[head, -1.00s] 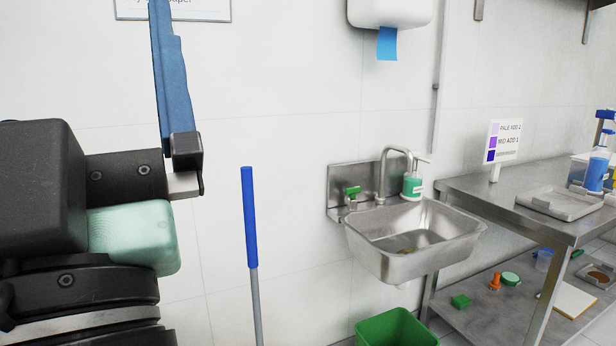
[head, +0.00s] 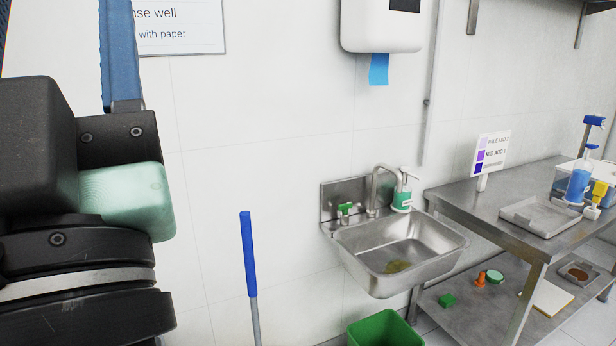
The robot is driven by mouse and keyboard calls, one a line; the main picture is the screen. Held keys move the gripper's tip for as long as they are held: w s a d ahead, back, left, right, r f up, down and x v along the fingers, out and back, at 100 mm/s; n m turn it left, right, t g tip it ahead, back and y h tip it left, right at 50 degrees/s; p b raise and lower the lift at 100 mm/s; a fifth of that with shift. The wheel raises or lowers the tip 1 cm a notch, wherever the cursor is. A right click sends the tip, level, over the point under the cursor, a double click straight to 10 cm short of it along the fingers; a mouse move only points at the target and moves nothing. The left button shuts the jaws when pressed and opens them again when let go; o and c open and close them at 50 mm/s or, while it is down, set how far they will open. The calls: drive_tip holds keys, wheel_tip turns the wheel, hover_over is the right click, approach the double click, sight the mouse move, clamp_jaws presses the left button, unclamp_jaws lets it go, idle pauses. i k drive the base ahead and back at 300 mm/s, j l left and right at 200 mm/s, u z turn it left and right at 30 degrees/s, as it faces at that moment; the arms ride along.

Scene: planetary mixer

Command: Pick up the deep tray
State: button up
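A shallow-looking grey metal tray (head: 540,216) lies flat on the steel table at the right. A clear bin (head: 570,174) stands behind it, partly hidden by a spray bottle. I cannot tell whether either is the deep tray. My gripper (head: 62,40) is at the upper left, close to the camera and far from the table. Its blue fingers point up, with their tips out of frame. White wall shows between them, so it looks open and empty, though only a sliver of the left finger shows.
A steel sink (head: 400,250) hangs on the wall in the middle, with a green bin (head: 385,330) below. A blue-handled pole (head: 249,255) stands left of it. The steel table (head: 465,205) also holds a spray bottle (head: 578,183) and a label sign (head: 492,155); its lower shelf holds small items.

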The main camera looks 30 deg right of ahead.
sight(545, 218)
drive_tip(key=i+l+z, duration=0.15)
drive_tip(key=l+z, duration=0.2)
drive_tip(key=i+l+z, duration=0.3)
drive_tip(key=l, duration=0.15)
drive_tip(key=i+l+z, duration=0.2)
drive_tip(key=l+z, duration=0.15)
